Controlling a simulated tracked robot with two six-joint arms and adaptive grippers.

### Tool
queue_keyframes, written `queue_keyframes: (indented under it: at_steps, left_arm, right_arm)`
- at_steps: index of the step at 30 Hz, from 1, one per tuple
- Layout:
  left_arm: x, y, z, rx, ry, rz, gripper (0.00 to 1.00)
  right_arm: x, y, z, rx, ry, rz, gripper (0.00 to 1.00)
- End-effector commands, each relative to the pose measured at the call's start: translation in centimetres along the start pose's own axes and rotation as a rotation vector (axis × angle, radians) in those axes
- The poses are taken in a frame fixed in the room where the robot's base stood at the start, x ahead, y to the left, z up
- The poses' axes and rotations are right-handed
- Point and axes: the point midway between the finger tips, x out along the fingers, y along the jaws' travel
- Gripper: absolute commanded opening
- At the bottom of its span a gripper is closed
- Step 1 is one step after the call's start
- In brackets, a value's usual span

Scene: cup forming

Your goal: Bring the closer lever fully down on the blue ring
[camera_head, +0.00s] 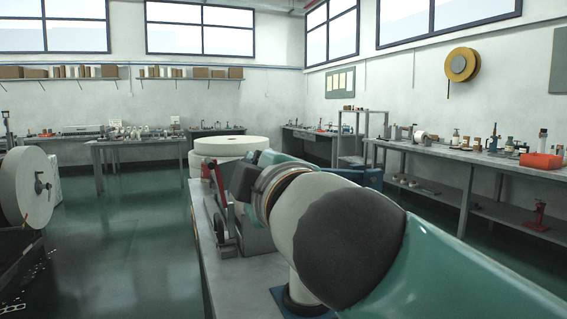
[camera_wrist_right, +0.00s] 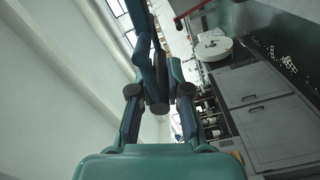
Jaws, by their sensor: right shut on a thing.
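My right gripper (camera_wrist_right: 158,98) is in the right wrist view, with its two fingers closed around a dark blue bar (camera_wrist_right: 143,35). The bar runs from between the fingers to the top of the picture and looks like the lever, though its full shape is not visible. In the head view my right arm covers the gripper and the held part. Blue machine parts (camera_head: 368,177) show just behind the arm. I cannot make out the blue ring or how far the lever is from it. My left gripper is in neither view.
A bench (camera_head: 206,235) with a grey machine and a red-handled part (camera_head: 219,187) lies left of my right arm. White rolls (camera_head: 228,146) stand behind. A long side bench (camera_head: 480,165) runs along the right wall. Open green floor (camera_head: 130,230) lies left.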

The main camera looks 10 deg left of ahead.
Motion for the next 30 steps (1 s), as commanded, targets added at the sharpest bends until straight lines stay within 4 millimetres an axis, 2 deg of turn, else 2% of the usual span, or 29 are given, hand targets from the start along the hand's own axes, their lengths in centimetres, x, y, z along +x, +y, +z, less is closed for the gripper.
queue_keyframes:
  at_steps: [3,9,25,26,30]
  left_arm:
    - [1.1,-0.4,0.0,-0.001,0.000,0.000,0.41]
    - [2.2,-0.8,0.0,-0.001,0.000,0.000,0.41]
    - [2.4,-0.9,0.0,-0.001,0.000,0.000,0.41]
    - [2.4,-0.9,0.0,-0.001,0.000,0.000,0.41]
    - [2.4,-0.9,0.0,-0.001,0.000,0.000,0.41]
  right_arm:
    - [0.1,-1.6,-0.4,-0.022,0.019,-0.006,0.00]
    - [0.1,-2.7,-0.2,-0.023,0.023,-0.007,0.00]
    - [0.1,-2.8,-0.2,-0.022,0.024,-0.007,0.00]
    - [0.1,-2.8,-0.2,-0.022,0.024,-0.007,0.19]
    - [0.1,-2.8,-0.2,-0.022,0.023,-0.007,0.41]
